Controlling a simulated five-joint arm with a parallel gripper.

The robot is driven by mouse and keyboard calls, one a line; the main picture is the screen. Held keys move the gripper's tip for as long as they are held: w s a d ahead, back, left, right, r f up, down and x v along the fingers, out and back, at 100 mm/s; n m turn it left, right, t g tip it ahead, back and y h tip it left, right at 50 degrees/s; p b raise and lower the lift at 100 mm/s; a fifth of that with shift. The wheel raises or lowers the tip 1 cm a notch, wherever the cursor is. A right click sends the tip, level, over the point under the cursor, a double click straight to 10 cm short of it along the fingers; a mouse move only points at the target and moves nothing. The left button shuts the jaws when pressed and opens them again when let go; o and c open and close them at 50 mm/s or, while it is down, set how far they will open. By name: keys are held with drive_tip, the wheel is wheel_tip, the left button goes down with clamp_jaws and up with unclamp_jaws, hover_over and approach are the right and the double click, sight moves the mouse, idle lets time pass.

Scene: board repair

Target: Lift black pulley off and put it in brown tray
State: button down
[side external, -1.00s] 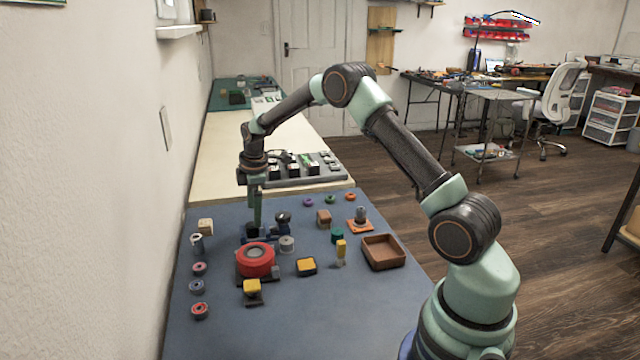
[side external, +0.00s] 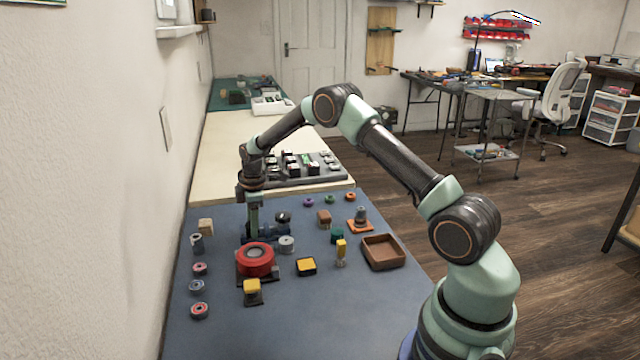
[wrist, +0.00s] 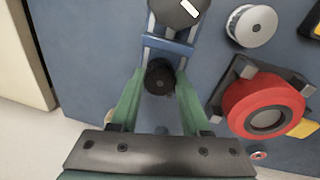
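The black pulley (wrist: 159,78) is a small dark disc at the end of a blue fixture (wrist: 168,46) in the wrist view. In the side view my gripper (side external: 254,236) points straight down at the blue fixture and hides the pulley. The brown tray (side external: 383,249) is an empty square tray at the right of the blue mat.
A red round part (side external: 256,258) on a dark base stands close in front of my gripper. A grey spool (side external: 287,244) and a dark round part (side external: 283,217) are close on its right. Several small parts lie between there and the tray. The mat's front is clear.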

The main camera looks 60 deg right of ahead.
idle(0.3)
wheel_tip(320, 180, up, 20)
idle(0.5)
drive_tip(key=shift+d, duration=0.1)
